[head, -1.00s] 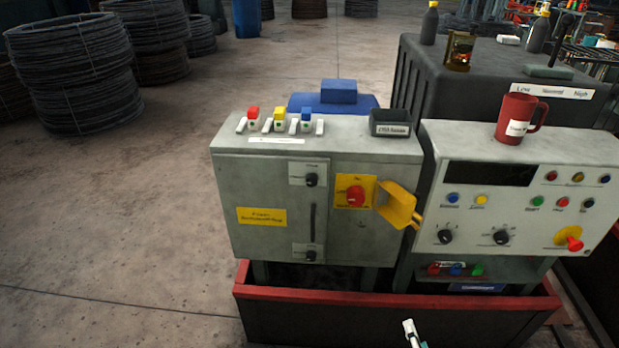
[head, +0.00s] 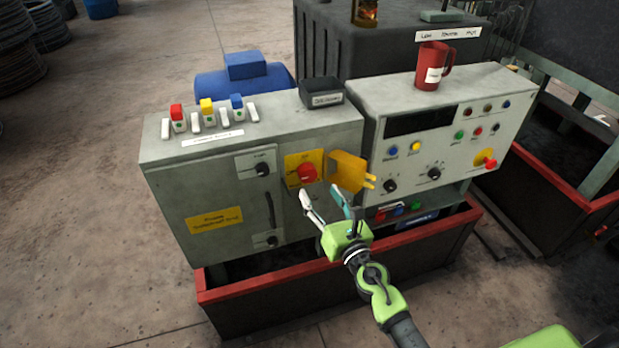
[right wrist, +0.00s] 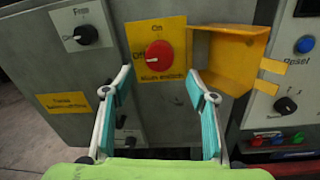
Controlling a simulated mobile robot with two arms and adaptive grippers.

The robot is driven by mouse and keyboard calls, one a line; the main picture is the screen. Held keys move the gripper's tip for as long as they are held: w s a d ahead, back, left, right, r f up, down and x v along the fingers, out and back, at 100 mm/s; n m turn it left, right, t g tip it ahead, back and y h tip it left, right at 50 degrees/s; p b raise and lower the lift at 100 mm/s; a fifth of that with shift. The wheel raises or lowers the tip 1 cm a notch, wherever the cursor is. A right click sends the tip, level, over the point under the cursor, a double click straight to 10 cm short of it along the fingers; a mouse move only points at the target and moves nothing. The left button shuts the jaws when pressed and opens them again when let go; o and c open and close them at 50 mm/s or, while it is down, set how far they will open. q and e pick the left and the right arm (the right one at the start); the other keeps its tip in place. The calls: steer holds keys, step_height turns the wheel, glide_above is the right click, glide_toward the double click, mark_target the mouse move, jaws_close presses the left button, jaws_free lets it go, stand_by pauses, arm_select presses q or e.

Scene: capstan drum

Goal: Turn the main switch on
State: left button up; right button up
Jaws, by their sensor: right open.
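The main switch is a round red knob (head: 307,174) on a yellow plate (head: 293,159) on the front of the grey cabinet; it also shows in the right wrist view (right wrist: 159,56), under the word "On". A yellow cover (head: 349,172) stands swung open to the right of the knob; it also shows in the right wrist view (right wrist: 228,58). My right gripper (head: 327,190) is open and empty, just in front of and below the knob, apart from it. In the right wrist view its fingers (right wrist: 160,95) stand either side below the knob. My left gripper is not in view.
Two black knobs (head: 262,169) and a dark handle (head: 269,210) are left of the switch. A control panel (head: 400,160) with buttons stands right, a red mug (head: 430,68) on top. A red-rimmed base (head: 240,287) runs below the cabinet.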

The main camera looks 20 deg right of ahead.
mark_target(310, 178)
steer(key=w, duration=0.7)
steer(key=shift+w+a+b, duration=0.1)
steer(key=shift+a+b, duration=0.2)
steer(key=shift+a, duration=0.1)
steer(key=c, duration=1.1)
